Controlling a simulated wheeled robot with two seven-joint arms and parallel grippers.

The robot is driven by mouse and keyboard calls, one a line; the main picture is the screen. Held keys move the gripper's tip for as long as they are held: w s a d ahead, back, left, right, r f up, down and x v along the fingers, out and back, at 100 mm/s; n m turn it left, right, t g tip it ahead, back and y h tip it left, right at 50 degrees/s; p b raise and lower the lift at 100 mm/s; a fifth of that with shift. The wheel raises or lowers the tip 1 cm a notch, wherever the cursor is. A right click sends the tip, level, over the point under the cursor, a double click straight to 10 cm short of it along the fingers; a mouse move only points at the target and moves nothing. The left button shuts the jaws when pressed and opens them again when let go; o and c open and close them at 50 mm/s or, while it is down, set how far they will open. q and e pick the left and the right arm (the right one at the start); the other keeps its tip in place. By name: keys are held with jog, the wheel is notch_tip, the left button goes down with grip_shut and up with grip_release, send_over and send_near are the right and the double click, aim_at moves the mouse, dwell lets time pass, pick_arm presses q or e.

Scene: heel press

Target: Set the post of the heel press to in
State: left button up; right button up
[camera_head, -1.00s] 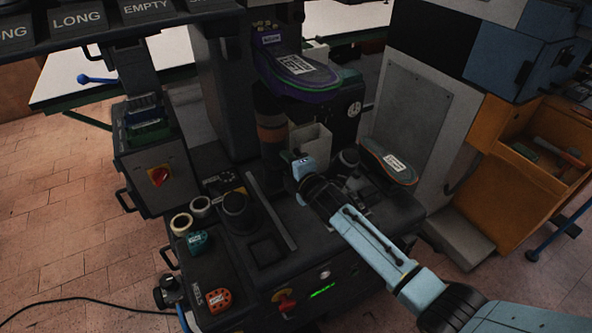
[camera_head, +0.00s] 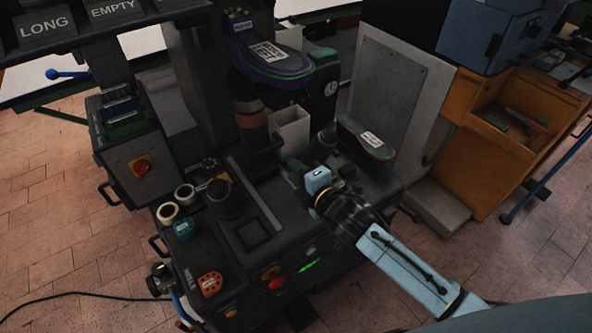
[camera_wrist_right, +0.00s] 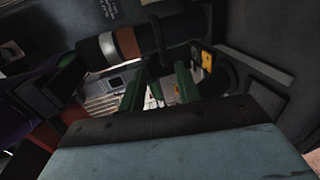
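The heel press (camera_head: 262,215) stands in the middle of the head view. Its post (camera_head: 250,122) is a dark upright cylinder with an orange-brown band, below a purple-edged shoe form (camera_head: 268,58). In the right wrist view the banded cylinder (camera_wrist_right: 128,44) lies across the upper left. A dark handle (camera_head: 272,146) juts out near the post's foot. My right gripper (camera_head: 293,163) is over the press deck, in front of the white bin and close to the handle. Its green fingers (camera_wrist_right: 160,86) are apart in the wrist view, with a dark bar beyond the gap. My left gripper is not in view.
A white bin (camera_head: 291,130) stands beside the post. A second shoe form (camera_head: 366,138) is at the right of the deck. An orange cabinet (camera_head: 500,150) stands at right.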

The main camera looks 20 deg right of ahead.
dwell(0.4)
jog(key=s+d+f+m+g+h, duration=0.2)
jog(key=s+d+m+g, duration=0.15)
jog(key=s+m, duration=0.4)
jog(key=s+d+f+m+g+h, duration=0.15)
jog(key=s+m+g, duration=0.3)
jog(key=s, duration=0.65)
jog(key=s+d+f+m+g+h, duration=0.1)
jog(key=s+d+m+g, duration=0.2)
jog(key=s+m, duration=0.5)
jog(key=s+f+g, duration=0.2)
jog(key=s+f, duration=0.1)
jog(key=f, duration=2.1)
jog(key=s+d+f, duration=0.1)
jog(key=s+f, duration=0.7)
jog(key=s+d+f+n, duration=0.1)
jog(key=s+d+f, duration=0.1)
jog(key=s+f, duration=0.6)
jog(key=shift+s+d+g, duration=0.3)
jog(key=shift+s+g, duration=0.1)
jog(key=shift+s, duration=0.1)
